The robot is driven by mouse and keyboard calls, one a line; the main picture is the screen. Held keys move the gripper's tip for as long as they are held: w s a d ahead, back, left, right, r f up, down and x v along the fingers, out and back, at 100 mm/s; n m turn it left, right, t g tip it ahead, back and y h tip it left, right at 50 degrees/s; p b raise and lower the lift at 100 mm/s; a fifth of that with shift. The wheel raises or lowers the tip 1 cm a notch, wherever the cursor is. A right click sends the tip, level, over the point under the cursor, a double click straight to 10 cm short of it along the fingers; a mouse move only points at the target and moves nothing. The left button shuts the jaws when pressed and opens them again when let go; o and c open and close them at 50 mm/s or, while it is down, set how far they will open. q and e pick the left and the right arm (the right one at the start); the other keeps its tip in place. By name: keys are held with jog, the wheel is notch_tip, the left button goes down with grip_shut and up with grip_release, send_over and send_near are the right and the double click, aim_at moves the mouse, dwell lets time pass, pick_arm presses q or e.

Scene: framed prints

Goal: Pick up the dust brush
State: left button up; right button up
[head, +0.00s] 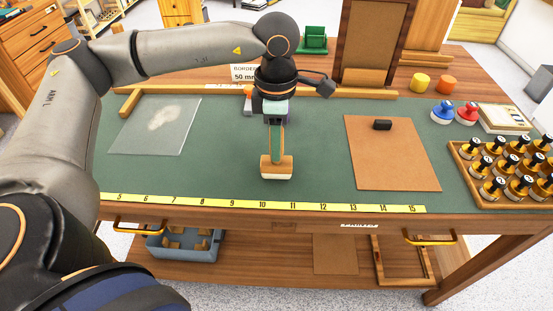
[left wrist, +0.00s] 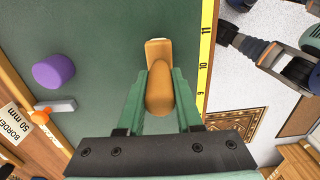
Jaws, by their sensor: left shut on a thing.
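The dust brush (head: 276,168) has a tan wooden handle and block with a pale lower edge. It is at the middle of the green work mat, near the yellow ruler strip. My left gripper (head: 277,150) points down and is shut on the brush handle. In the left wrist view, the rounded handle (left wrist: 160,92) sits between the green fingers (left wrist: 160,100), with the block beyond it. I cannot tell whether the brush touches the mat. My right gripper's fingers do not show.
A glass sheet (head: 155,125) with a pale dusty patch lies left on the mat. A brown board (head: 392,155) with a small black block lies right. A wooden tray (head: 490,200) of bottles, blue and red knobbed items, and an upright frame (head: 372,40) stand around the work area.

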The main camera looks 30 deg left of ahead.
pick_arm(q)
grip_shut()
